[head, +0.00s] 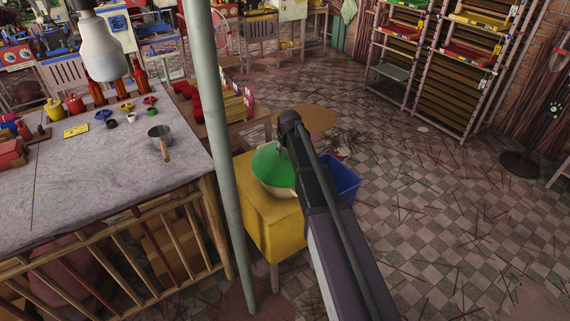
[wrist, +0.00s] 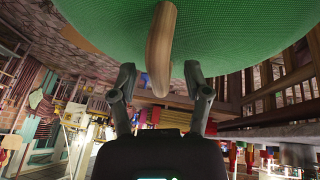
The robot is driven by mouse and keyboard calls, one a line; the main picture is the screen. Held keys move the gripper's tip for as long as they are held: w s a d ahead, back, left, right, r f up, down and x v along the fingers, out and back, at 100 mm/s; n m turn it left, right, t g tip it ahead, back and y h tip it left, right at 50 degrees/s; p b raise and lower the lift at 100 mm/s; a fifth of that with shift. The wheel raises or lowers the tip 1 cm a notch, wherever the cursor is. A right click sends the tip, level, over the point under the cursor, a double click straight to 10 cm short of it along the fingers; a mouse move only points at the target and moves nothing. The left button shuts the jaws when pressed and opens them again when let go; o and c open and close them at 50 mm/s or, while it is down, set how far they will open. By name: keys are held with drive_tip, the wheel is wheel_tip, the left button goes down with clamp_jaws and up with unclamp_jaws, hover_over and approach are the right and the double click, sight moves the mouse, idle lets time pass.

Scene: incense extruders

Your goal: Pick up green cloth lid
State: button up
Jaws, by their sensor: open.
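The green cloth lid (head: 270,165) is domed and sits on a pale bowl (head: 277,191) on top of a yellow cabinet (head: 262,225) in the head view. My arm hides its right side. In the wrist view the green cloth lid (wrist: 230,35) fills the top of the picture, with a curved wooden handle (wrist: 160,45) on it. My gripper (wrist: 160,70) is open, with one finger on each side of the handle. A gap shows between the handle and each finger. My gripper cannot be made out behind my arm in the head view.
A grey-green post (head: 216,130) stands just left of the yellow cabinet. A worktable (head: 80,195) with a small pot (head: 160,134) and bottles is further left. A blue bin (head: 341,180) stands right of the cabinet. The checkered floor to the right has scattered sticks but is mostly open.

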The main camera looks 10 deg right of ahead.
idle(0.5)
clamp_jaws()
drive_tip(key=shift+r, duration=0.2)
wheel_tip(320, 180, up, 4)
drive_tip(key=p, duration=0.4)
drive_tip(key=shift+f, duration=0.1)
drive_tip(key=s+p, duration=0.1)
drive_tip(key=s, duration=1.5)
drive_tip(key=shift+d+r, duration=0.15)
drive_tip(key=shift+r, duration=0.25)
